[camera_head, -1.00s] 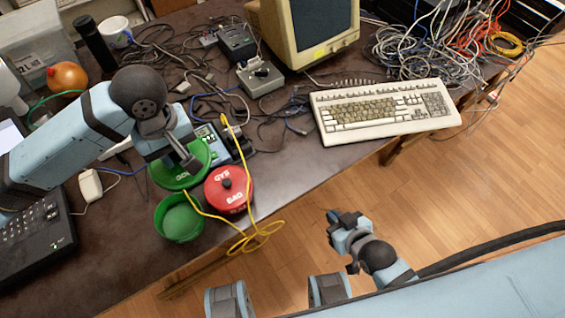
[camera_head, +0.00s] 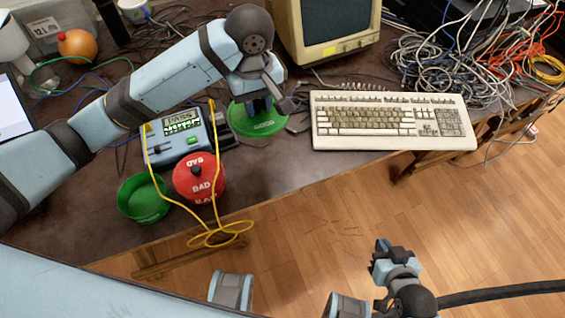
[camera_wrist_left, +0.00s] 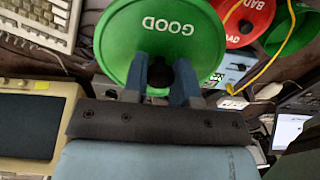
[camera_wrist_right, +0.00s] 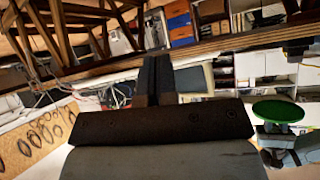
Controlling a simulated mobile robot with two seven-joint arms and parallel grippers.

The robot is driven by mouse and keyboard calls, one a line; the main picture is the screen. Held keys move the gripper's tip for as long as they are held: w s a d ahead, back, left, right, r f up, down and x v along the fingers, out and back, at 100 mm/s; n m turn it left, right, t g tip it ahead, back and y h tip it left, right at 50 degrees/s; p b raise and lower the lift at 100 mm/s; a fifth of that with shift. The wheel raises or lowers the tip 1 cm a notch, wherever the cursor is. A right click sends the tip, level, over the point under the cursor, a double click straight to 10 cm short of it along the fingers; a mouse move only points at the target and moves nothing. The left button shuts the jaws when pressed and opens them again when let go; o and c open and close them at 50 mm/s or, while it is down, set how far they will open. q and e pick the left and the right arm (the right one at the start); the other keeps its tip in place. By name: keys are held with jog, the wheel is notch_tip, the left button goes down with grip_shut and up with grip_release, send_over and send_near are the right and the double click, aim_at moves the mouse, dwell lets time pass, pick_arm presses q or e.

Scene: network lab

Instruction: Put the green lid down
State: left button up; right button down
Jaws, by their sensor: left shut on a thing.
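The green lid (camera_head: 258,125) is a round disc marked GOOD with a dark knob. My left gripper (camera_head: 258,103) is shut on that knob and holds the lid level between the tester and the keyboard. I cannot tell whether the lid touches the table. In the left wrist view the lid (camera_wrist_left: 160,30) fills the space in front of the fingers (camera_wrist_left: 175,75). The open green container (camera_head: 143,198) stands at the table's front, left of the red-lidded container (camera_head: 200,178) marked BAD. My right gripper (camera_head: 385,250) is empty and shut, out over the floor.
A blue-grey tester (camera_head: 177,137) with yellow leads (camera_head: 216,225) stands behind the containers. The beige keyboard (camera_head: 390,122) is right of the lid, the monitor (camera_head: 325,30) behind. A cable heap (camera_head: 450,60) lies at right. Bare tabletop (camera_head: 262,165) lies in front of the lid.

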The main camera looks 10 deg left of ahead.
pick_arm(q)
jog(key=shift+f, duration=0.45)
jog(key=b, duration=0.3)
send_over(264, 163)
notch_tip(264, 163, down, 15)
notch_tip(264, 163, down, 4)
jog(key=shift+b, duration=0.4)
pick_arm(e)
jog(key=shift+f, duration=0.8)
pick_arm(q)
jog(key=shift+f, duration=0.1)
jog(key=o, duration=0.9)
jog(key=shift+f, duration=0.1)
pick_arm(e)
jog(key=shift+w+a+r, duration=0.1)
